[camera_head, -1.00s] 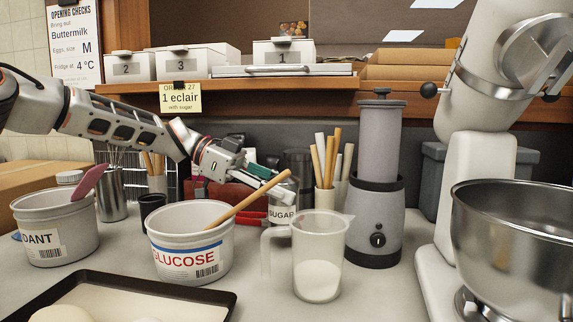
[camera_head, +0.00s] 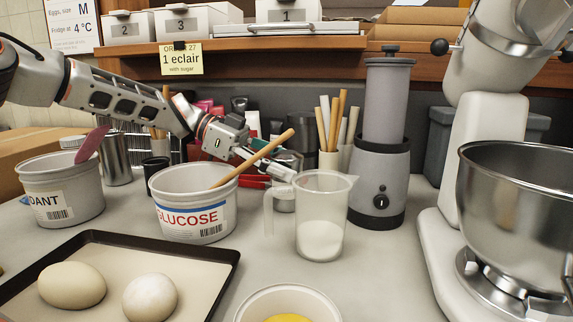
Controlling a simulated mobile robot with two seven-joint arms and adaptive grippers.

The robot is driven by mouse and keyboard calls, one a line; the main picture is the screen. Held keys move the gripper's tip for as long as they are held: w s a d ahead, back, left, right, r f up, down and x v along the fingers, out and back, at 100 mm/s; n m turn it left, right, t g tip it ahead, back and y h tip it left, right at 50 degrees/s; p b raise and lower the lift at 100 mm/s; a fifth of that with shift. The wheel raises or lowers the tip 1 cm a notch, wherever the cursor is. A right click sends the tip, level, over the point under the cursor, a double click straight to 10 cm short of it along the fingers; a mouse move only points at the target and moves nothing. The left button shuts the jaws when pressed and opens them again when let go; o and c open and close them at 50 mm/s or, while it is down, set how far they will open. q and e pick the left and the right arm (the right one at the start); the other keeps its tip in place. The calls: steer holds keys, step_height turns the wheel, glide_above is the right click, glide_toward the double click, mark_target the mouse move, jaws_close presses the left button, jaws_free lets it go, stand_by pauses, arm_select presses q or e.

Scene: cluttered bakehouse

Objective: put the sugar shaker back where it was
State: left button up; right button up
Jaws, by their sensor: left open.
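The jaws are open. I cannot tell whether a finger touches the shaker. My right gripper is not in view.
The glucose tub (camera_head: 193,210) with a wooden handle (camera_head: 262,155) and the clear measuring jug (camera_head: 320,225) stand close in front. A grinder (camera_head: 380,165) and steel mixer bowl (camera_head: 520,210) are at right. A dough tray (camera_head: 215,262) and a bowl (camera_head: 287,300) lie in front.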

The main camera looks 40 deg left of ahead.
arm_select(q)
steer(key=shift+f, duration=0.25)
steer(key=p+v, duration=0.2)
steer(key=v, duration=0.6)
steer(key=shift+d+r, duration=0.15)
steer(key=shift+r, duration=0.15)
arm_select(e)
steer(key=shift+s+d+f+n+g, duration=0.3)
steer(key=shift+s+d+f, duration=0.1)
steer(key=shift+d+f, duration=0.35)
arm_select(q)
steer(key=shift+w, duration=0.1)
steer(key=shift+r, duration=0.1)
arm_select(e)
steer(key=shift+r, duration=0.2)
